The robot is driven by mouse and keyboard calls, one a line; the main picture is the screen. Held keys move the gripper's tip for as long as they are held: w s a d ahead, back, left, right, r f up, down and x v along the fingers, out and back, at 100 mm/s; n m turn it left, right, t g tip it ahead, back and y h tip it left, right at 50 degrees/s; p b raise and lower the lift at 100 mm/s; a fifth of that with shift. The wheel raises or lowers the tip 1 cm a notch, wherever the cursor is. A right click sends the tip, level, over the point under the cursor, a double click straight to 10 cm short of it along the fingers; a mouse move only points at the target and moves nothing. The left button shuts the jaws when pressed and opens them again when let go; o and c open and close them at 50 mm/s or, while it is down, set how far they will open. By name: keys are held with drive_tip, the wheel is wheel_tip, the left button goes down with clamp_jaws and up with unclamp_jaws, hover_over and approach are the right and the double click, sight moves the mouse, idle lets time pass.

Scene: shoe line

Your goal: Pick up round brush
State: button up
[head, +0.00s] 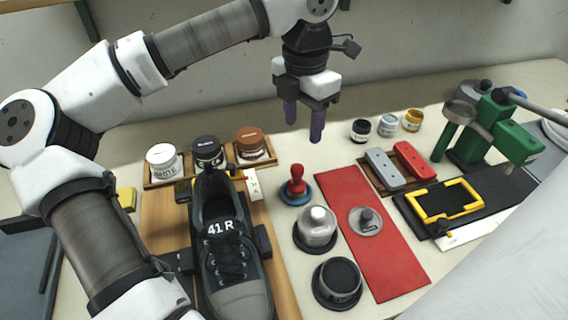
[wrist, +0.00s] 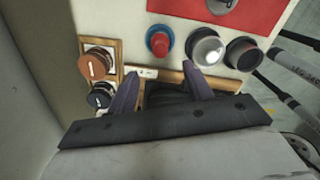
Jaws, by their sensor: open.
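I cannot tell for certain which piece is the round brush. Round pieces stand in a line on the table: a red knob on a blue base (head: 296,187), a silver domed piece (head: 317,225) and a black round piece (head: 337,283). A grey disc with a knob (head: 365,220) lies on the red mat. In the wrist view the red knob (wrist: 159,41), silver piece (wrist: 207,48) and black piece (wrist: 244,54) lie beyond the fingertips. My gripper (head: 304,122) is open and empty, high above the table behind them. Its two fingers also show in the wrist view (wrist: 161,77).
A black shoe marked 41 R (head: 222,245) stands on a wooden board at left. Jars sit in wooden trays (head: 270,158) behind it. A red mat (head: 395,270), red and grey blocks (head: 412,160), small jars and a green press (head: 475,140) are at right.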

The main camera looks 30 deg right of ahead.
sight(298, 166)
wheel_tip(298, 166, down, 8)
drive_tip(key=shift+a+f+p, duration=0.1)
drive_tip(key=shift+f+p, duration=0.05)
drive_tip(key=shift+p, duration=0.55)
drive_tip(key=shift+a+f+p, duration=0.15)
drive_tip(key=shift+f+p, duration=0.4)
drive_tip(key=shift+f, duration=0.8)
drive_tip(key=shift+a+f+p, duration=0.1)
drive_tip(key=shift+f+p, duration=0.45)
drive_tip(key=shift+f, duration=0.8)
drive_tip(key=c, duration=1.1)
